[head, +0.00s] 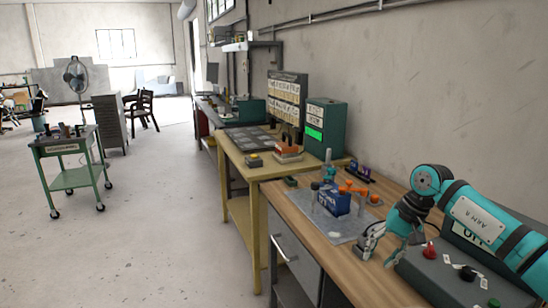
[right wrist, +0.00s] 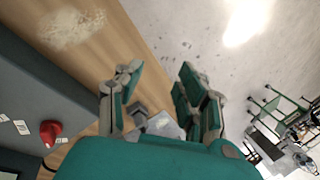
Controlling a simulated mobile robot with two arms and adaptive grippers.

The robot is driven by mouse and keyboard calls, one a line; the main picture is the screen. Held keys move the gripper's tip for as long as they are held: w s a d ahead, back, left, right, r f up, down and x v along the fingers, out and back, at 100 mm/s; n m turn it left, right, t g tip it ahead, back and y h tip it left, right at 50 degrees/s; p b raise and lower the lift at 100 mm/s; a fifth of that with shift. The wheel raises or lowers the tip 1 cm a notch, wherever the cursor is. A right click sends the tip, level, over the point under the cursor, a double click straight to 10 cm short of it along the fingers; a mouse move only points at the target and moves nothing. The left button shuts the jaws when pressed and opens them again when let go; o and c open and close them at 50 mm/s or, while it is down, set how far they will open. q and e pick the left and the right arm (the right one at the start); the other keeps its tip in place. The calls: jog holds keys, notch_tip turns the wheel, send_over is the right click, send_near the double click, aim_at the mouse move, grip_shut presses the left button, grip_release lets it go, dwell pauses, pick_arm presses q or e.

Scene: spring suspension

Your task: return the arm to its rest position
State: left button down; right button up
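My right arm comes in from the right in the head view, over the wooden workbench (head: 362,284). Its gripper (head: 380,252) points down beside the grey control box (head: 452,280). In the right wrist view the two fingers of this gripper (right wrist: 158,95) stand well apart, with nothing held between them. The bench edge and pale floor show past them. My left gripper is in neither view.
A blue device (head: 333,199) and an orange part (head: 352,188) stand on the bench, left of my right gripper. The control box has a red knob (head: 430,251), also in the right wrist view (right wrist: 50,131). A green cart (head: 75,178) stands across open floor.

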jog(key=s+a+f+m+y, duration=0.25)
jog(key=a+y, duration=0.35)
jog(key=a, duration=1)
jog(key=s+a+r+m+t+y, duration=0.2)
jog(key=a+r+m+t+y, duration=0.25)
jog(key=m, duration=0.35)
jog(key=s+a+r+m+t+y, duration=0.1)
jog(key=a+r+m+t+y, duration=0.35)
jog(key=m, duration=0.45)
jog(key=s+d+f+m+t+h, duration=0.25)
jog(key=d+f+m+h, duration=0.6)
jog(key=m, duration=0.85)
jog(key=s+d+f+m+t+h, duration=0.3)
jog(key=d+f+m+h, duration=0.5)
jog(key=m, duration=0.9)
jog(key=s+d+f+m+g+h, duration=0.15)
jog(key=s+f+m+g, duration=0.5)
jog(key=s, duration=0.65)
jog(key=s+d+f+m+g, duration=0.2)
jog(key=s+f+m+g, duration=0.5)
jog(key=s, duration=0.6)
notch_tip(320, 180, down, 28)
jog(key=s+f+n, duration=0.1)
jog(key=s+n, duration=0.1)
jog(key=s, duration=0.1)
jog(key=s+d+f+g, duration=0.1)
jog(key=s+d+f, duration=0.2)
jog(key=s+f, duration=1)
jog(key=shift+s+h, duration=0.3)
jog(key=shift+s, duration=0.85)
